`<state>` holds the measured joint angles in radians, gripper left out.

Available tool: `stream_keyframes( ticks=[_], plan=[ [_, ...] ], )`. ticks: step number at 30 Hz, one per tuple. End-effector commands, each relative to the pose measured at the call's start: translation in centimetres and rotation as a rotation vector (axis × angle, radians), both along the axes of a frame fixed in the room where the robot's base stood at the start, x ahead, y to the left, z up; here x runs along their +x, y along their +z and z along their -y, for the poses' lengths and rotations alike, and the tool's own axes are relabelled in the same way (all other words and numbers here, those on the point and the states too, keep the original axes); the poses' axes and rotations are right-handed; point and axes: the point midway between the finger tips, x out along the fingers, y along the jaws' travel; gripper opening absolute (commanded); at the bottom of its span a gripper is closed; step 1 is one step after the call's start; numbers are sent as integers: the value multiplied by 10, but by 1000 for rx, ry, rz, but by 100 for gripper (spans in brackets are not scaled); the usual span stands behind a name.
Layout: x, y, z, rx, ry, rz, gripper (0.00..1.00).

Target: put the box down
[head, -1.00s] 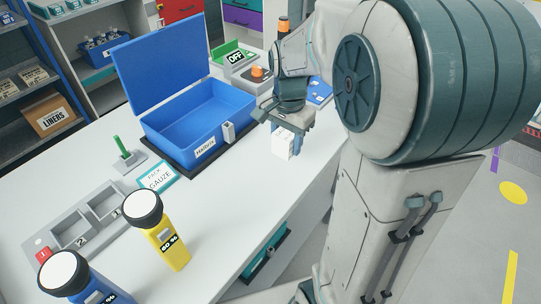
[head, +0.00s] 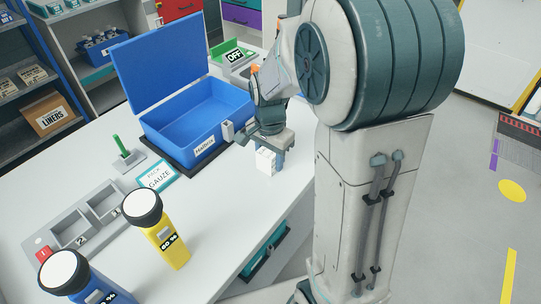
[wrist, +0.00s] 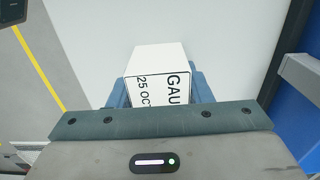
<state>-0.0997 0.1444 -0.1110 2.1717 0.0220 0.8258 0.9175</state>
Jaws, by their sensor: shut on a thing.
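My gripper (head: 270,148) is shut on a small white box (head: 265,162). In the wrist view the box (wrist: 158,62) sits between the blue fingers, with black print reading "GAU" and "25 OCT" on the near face. The box is over the white table (head: 215,215), to the right of the open blue case (head: 190,115) and near the table's front edge. I cannot tell whether its underside touches the table. A teal-edged card reading "PACK GAUZE" (head: 157,176) stands in front of the case. The case looks empty inside, as far as it shows.
A grey tray with numbered compartments (head: 80,218) lies at the left. A green peg on a stand (head: 120,150) and an "OFF" sign (head: 234,55) are farther back. Table between card and box is clear.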

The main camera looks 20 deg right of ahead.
Motion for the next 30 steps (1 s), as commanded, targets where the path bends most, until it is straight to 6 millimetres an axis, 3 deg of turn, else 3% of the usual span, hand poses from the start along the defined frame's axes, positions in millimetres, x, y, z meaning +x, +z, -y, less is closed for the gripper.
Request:
stream_keyframes(
  ticks=[1, 3, 11, 16, 30],
  plan=[
    [0, -2, 0, 0, 0, 0, 48],
    [0, -1, 0, 0, 0, 0, 67],
    [0, -1, 0, 0, 0, 0, 67],
    [1, 10, 0, 0, 0, 4, 67],
    [1, 103, 0, 0, 0, 4, 67]
  ],
)
